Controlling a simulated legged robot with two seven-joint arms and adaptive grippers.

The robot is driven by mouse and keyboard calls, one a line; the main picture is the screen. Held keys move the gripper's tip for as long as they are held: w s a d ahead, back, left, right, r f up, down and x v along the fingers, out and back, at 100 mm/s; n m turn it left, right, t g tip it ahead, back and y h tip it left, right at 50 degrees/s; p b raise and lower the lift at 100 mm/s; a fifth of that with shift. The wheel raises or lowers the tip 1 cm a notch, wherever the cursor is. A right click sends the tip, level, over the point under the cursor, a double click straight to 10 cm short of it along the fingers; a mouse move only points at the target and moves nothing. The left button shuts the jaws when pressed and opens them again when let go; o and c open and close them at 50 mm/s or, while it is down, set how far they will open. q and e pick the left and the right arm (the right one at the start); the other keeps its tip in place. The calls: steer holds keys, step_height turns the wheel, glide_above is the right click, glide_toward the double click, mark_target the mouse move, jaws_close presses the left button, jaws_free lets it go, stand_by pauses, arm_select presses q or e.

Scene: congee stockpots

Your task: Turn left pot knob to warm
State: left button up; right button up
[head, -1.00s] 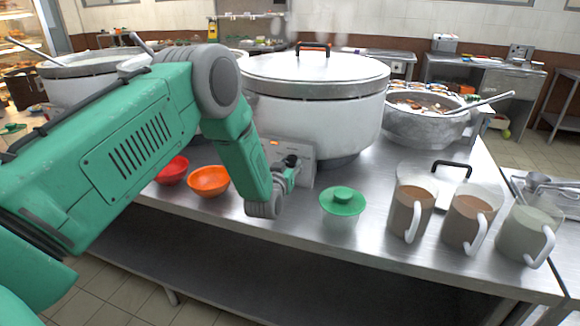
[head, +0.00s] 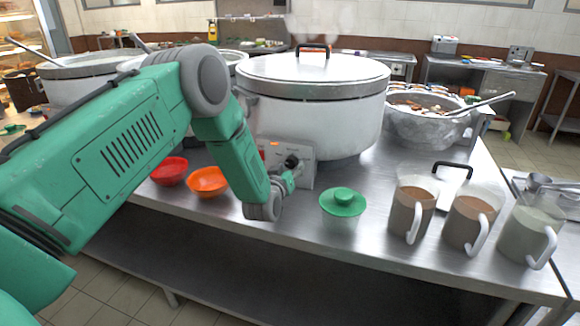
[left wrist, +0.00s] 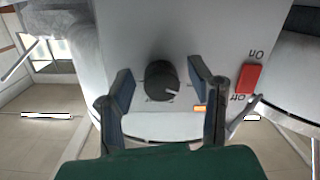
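The large white pot (head: 310,125) with a lid stands on the steel table, with a grey control panel (head: 307,165) at its front. The panel's black knob (head: 292,161) is partly hidden by my left gripper (head: 290,176). In the left wrist view the knob (left wrist: 161,79) lies between the two fingers of the left gripper (left wrist: 162,82), with a gap on each side, so the gripper is open. The knob's white mark points to the lower right in that view; the dial lettering is too small to read. My right gripper is not in view.
A red switch (left wrist: 248,79) marked On and Off sits beside the knob. A red bowl (head: 169,171), an orange bowl (head: 208,182), a green-lidded container (head: 343,203) and several jugs (head: 412,211) stand along the table's front. An open pot (head: 422,122) is at right.

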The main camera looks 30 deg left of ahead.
arm_select(q)
steer(key=shift+w+a+r, duration=0.1)
steer(key=shift+w+r, duration=0.05)
steer(key=shift+w, duration=0.05)
steer(key=shift+s+r, duration=0.15)
steer(key=shift+s, duration=0.25)
steer(key=f+v, duration=0.1)
steer(key=v, duration=1)
steer(key=shift+r, duration=0.25)
